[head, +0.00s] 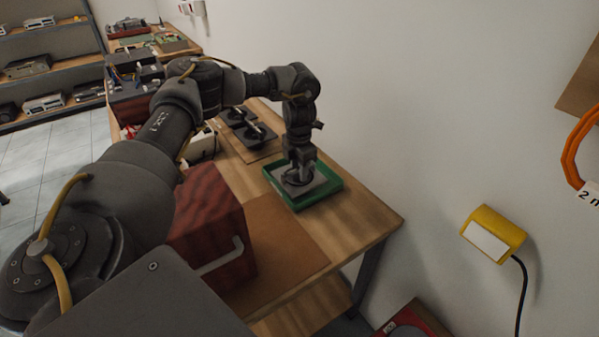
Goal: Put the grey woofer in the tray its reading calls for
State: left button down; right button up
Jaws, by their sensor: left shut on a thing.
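My left gripper (298,178) reaches down over the green tray (331,188) on the wooden bench. It is shut on a grey, round-looking part, which appears to be the grey woofer (304,187). The woofer is inside the tray's rim, low down; the fingers hide part of it, and I cannot tell whether it touches the tray floor. A yellow device with a pale blank-looking face (487,241) is on the wall at right; no reading is legible. My right gripper is not in view.
A red-brown wooden box with a handle (208,220) stands on the bench near my left arm, by a brown mat (285,240). Shelves of equipment (43,66) stand far left. The wall borders the bench at right.

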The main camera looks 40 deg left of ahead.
pick_arm(q)
jog(key=c, duration=1.4)
grip_release()
jog(key=shift+f, duration=0.1)
jog(key=shift+o, duration=1.9)
notch_tip(320, 180, up, 12)
jog(key=p, duration=0.1)
jog(key=shift+r+p, duration=0.2)
jog(key=shift+p, duration=0.1)
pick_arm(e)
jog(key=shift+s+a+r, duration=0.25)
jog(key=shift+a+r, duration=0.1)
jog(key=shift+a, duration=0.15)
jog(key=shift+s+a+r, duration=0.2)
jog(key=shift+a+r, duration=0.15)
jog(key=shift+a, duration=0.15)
